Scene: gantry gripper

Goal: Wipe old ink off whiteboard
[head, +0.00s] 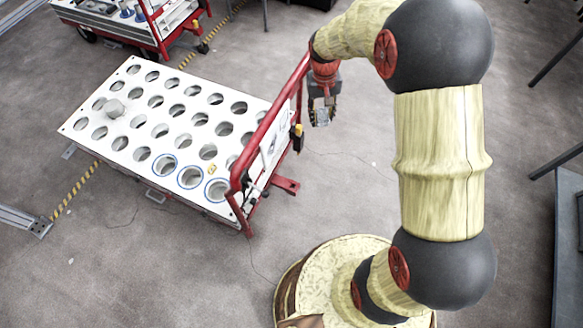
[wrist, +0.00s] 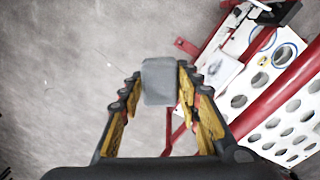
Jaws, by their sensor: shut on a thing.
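My gripper (head: 322,105) hangs beside the red-railed end of a white cart, above the floor. In the wrist view my gripper (wrist: 158,85) has its yellow and black fingers closed on a grey block (wrist: 160,82), likely the eraser. The block (head: 323,117) also shows small at the fingertips in the head view. A small white panel (wrist: 222,72) with faint grey marks, possibly the whiteboard, is at the cart's end, right of the block and apart from it. In the head view it is seen edge-on and partly hidden by the rail, so its ink cannot be made out.
The white cart top (head: 143,77) has rows of round holes. Its red rail (head: 272,117) rises close to my gripper. A second red cart (head: 150,25) stands behind. Open grey floor lies right of the rail. A dark table edge (head: 568,240) is at far right.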

